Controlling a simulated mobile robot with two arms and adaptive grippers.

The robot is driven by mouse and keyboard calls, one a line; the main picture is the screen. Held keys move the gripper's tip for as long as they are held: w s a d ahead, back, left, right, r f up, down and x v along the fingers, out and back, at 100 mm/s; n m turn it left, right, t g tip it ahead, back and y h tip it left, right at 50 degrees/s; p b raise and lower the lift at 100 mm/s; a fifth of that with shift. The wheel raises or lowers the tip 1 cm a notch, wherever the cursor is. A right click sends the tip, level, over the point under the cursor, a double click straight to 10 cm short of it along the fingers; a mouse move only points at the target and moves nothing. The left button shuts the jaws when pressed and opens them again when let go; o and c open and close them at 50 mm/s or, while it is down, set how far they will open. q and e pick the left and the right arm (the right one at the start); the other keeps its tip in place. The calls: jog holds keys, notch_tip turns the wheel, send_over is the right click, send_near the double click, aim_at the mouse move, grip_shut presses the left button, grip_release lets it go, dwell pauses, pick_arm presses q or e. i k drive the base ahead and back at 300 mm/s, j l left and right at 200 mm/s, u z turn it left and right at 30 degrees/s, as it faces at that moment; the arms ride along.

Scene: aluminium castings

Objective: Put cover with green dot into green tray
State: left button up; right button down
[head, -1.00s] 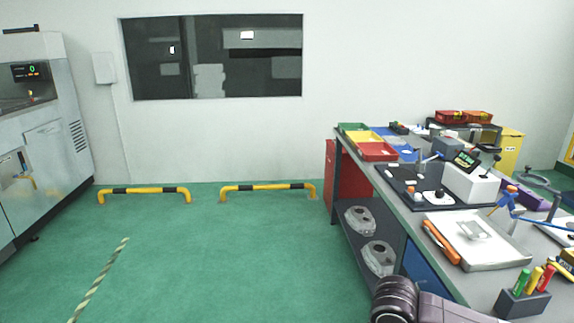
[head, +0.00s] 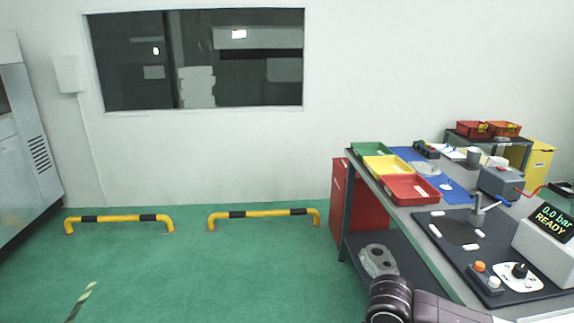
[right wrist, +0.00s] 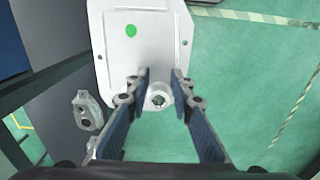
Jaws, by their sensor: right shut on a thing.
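The cover (right wrist: 112,52) is a pale grey metal plate with a green dot (right wrist: 131,31), seen in the right wrist view. My right gripper (right wrist: 160,82) is shut on it, with the blue-padded fingers either side of its near end and round boss. The cover is held above the green floor; its far end is cut off by the frame. The green tray (head: 369,149) lies at the far left corner of the workbench in the head view. The head view shows part of my right arm at the bottom, but neither the cover nor a gripper.
A yellow tray (head: 387,167) and a red tray (head: 409,190) stand in a row nearer than the green one. A leak-test station (head: 548,242) occupies the near bench. A casting (head: 378,260) sits on the lower shelf. Open floor (head: 210,275) lies left; yellow barriers (head: 262,213) stand by the wall.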

aim_at(371, 153)
jog(key=i, duration=1.55)
jog(key=i+z, duration=0.15)
jog(key=i, duration=0.3)
jog(key=i+j+z, duration=0.1)
jog(key=i, duration=0.35)
jog(key=i+j+z, duration=0.15)
jog(key=i, duration=0.3)
jog(key=i+j+z, duration=0.35)
jog(key=i, duration=0.15)
jog(key=i+j+z, duration=0.35)
jog(key=i+j, duration=0.05)
jog(key=i, duration=0.1)
